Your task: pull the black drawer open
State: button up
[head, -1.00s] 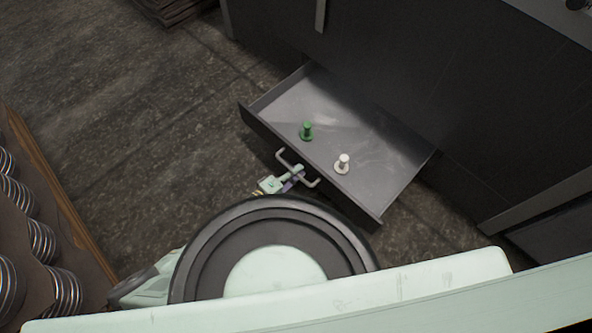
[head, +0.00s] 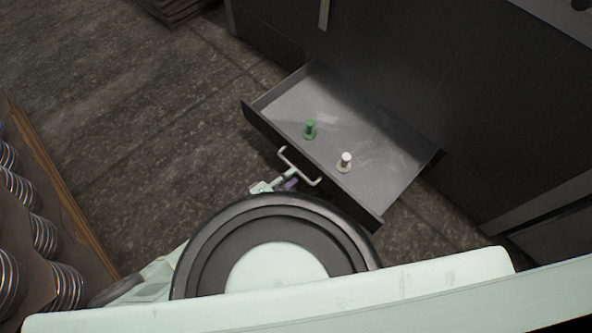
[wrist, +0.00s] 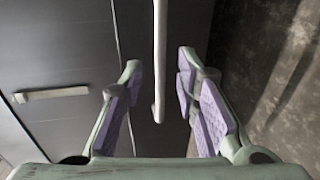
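The black drawer (head: 365,120) stands pulled out from the dark cabinet in the head view, its grey inside showing. A green peg-like object (head: 310,129) and a white one (head: 345,162) stand upright in it. The drawer's light bar handle (head: 306,178) is on its front; in the wrist view the handle (wrist: 160,50) runs upright between the fingers. My gripper (wrist: 161,75) is open, with a gap on each side of the handle. In the head view my gripper (head: 283,183) is at the handle, partly hidden by my arm.
The dark cabinet front (head: 420,70) rises behind the drawer. A wooden-edged rack (head: 55,185) with several round metal items stands at the left. The floor (head: 150,130) left of the drawer is clear. Another handle (wrist: 50,93) shows in the wrist view.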

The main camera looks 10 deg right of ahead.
jog(key=v, duration=0.7)
jog(key=shift+s+a, duration=0.2)
jog(key=shift+a, duration=0.05)
